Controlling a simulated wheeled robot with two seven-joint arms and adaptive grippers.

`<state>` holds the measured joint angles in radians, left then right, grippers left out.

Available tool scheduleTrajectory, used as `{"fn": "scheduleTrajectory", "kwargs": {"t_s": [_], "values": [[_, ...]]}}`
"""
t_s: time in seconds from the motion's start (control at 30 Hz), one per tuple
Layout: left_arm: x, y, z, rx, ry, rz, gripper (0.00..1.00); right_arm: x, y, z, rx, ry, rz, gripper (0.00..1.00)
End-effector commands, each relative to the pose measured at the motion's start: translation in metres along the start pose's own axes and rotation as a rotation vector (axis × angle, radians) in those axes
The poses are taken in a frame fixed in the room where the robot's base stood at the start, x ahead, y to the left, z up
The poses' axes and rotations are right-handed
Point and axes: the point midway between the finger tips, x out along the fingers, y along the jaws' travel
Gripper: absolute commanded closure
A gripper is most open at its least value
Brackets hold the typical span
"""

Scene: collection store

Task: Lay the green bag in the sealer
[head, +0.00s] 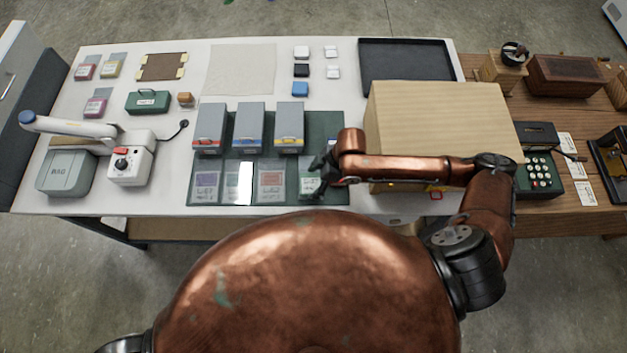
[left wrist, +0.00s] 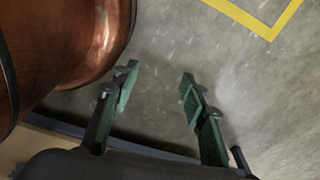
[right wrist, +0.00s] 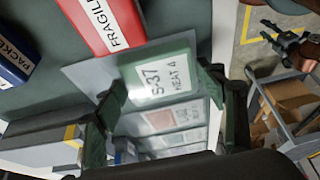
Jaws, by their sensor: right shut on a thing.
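The green bag (right wrist: 160,80), a clear flat bag with a green insert and a white printed label, lies between the fingers of my right gripper (right wrist: 162,88), which is shut on it. In the head view the right gripper (head: 322,176) is over the right end of the row of bags, at the green bag (head: 309,184). The sealer (head: 128,162), a white unit with a red switch and a long blue-tipped arm raised over it, stands at the table's left. My left gripper (left wrist: 157,88) is open and empty above the floor, out of the head view.
Other bags (head: 206,184) lie in the same row on a dark green mat (head: 330,130). Several grey boxes (head: 248,128) stand behind them. A large wooden box (head: 440,115) stands right of the mat. A grey case (head: 66,172) sits left of the sealer.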

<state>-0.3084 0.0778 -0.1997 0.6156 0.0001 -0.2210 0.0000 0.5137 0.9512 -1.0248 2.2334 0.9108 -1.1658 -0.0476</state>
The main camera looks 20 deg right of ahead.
Motion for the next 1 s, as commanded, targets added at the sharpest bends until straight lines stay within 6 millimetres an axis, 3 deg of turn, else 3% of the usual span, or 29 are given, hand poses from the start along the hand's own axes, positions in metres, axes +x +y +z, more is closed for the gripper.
{"fn": "scheduleTrajectory", "kwargs": {"t_s": [0.2,0.23,0.47,0.8,1.0], "values": [[0.000,-0.001,-0.008,0.002,0.009,-0.001,0.60,0.003,0.000,0.001,0.001,0.000,-0.001,0.60],[0.000,-0.002,-0.009,0.003,0.011,-0.001,0.60,0.002,0.000,0.001,0.001,0.000,-0.001,0.33],[0.000,-0.002,-0.014,0.004,0.018,-0.002,0.60,0.002,0.000,0.001,0.001,0.000,-0.001,0.18],[0.001,-0.003,-0.013,0.004,0.017,-0.003,0.60,-0.001,0.000,0.000,0.000,0.000,0.000,0.18],[-0.001,-0.003,-0.012,0.004,0.015,-0.003,0.60,-0.030,0.001,0.000,-0.001,0.000,0.002,0.18]]}}
